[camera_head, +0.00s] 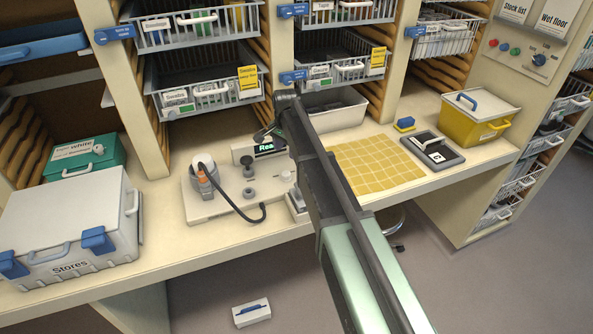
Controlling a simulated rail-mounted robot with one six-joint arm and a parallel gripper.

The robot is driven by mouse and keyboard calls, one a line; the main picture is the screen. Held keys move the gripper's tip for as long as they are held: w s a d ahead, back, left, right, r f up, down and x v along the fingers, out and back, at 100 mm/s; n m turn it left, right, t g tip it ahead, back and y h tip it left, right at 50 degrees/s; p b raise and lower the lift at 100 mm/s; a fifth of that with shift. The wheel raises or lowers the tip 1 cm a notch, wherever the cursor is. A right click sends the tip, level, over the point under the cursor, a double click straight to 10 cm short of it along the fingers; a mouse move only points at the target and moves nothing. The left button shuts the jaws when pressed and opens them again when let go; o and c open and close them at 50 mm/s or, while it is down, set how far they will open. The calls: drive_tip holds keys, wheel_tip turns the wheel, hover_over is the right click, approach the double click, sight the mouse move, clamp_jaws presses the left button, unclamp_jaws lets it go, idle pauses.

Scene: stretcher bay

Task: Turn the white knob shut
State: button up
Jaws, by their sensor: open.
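A pale, flat unit (215,207) lies on the counter and carries several fittings. A small whitish knob (287,177) is at its right end, close to the left of my arm; its turn position is too small to tell. Two grey knobs (249,193) stand left of it, one behind the other. A white round part with an orange piece (204,170) and a black hose is at the unit's left. My arm hides part of the unit's right side.
A display box (265,147) stands behind the unit. A yellow grid mat (375,167), grey tray (433,152) and yellow bin (470,122) are to the right. A Stores box (70,235) and green case (85,157) are at left. Wire baskets (208,92) hang above.

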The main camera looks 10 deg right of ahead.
sight(287, 172)
wheel_tip(287, 172, down, 11)
drive_tip(key=b, duration=1)
drive_tip(key=shift+b, duration=0.35)
drive_tip(key=shift+r, duration=0.1)
drive_tip(key=c, duration=0.9)
